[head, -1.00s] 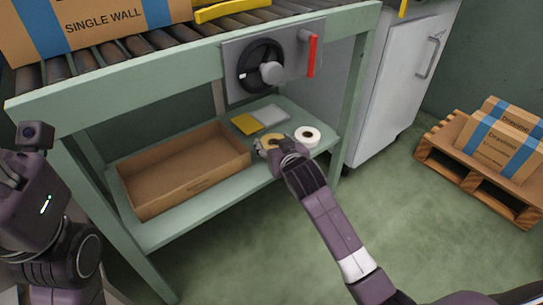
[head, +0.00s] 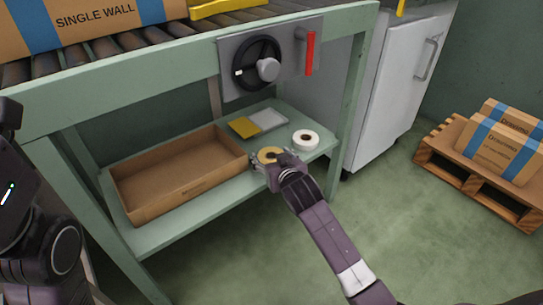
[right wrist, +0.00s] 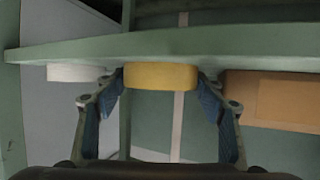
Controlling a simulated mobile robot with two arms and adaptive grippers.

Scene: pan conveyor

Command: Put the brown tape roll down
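The brown tape roll (head: 269,155), yellowish tan in colour, is at the front of the green lower shelf (head: 170,232), between the cardboard tray and a white roll. My right gripper (head: 271,160) has its fingers on both sides of it. The right wrist view, which is upside down, shows the tape roll (right wrist: 161,75) between the two fingertips (right wrist: 161,73), which touch it or very nearly do. It appears at the shelf surface; whether its full weight rests there cannot be told. Only part of my left arm shows at the left edge; its gripper is out of view.
The open, empty cardboard tray (head: 178,205) stands left of the tape roll. The white roll (head: 306,140) stands right and behind. A yellow item (head: 244,127) and a grey item (head: 268,119) lie behind. The handwheel (head: 257,63) and red lever (head: 310,53) are above.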

